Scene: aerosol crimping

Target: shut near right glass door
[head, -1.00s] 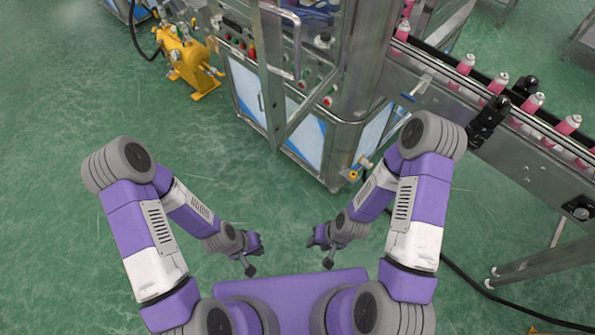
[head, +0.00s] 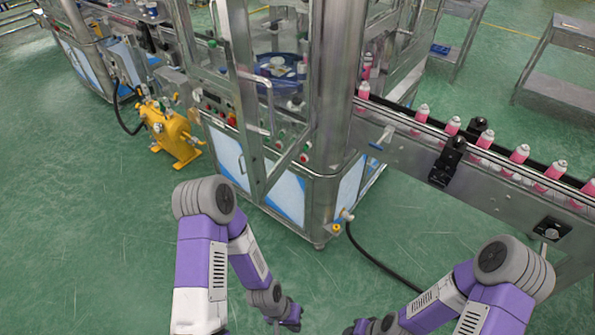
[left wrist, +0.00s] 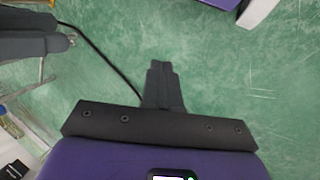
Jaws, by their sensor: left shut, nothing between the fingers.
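The near right glass door (head: 243,90) is a metal-framed panel on the crimping machine. In the head view it stands swung out from the machine, open, with a bar handle on its frame. My left gripper (head: 291,322) is low in the head view, well below the door and apart from it. In the left wrist view my left gripper (left wrist: 162,72) has its fingers together, empty, over the green floor. My right gripper (head: 353,329) is at the bottom edge of the head view, partly cut off, so its fingers cannot be judged.
The machine's steel corner column (head: 338,90) stands right of the door. A conveyor (head: 420,140) with several pink cans runs off to the right. A yellow pump unit (head: 172,135) stands on the floor at left. A black cable (head: 380,265) crosses the floor.

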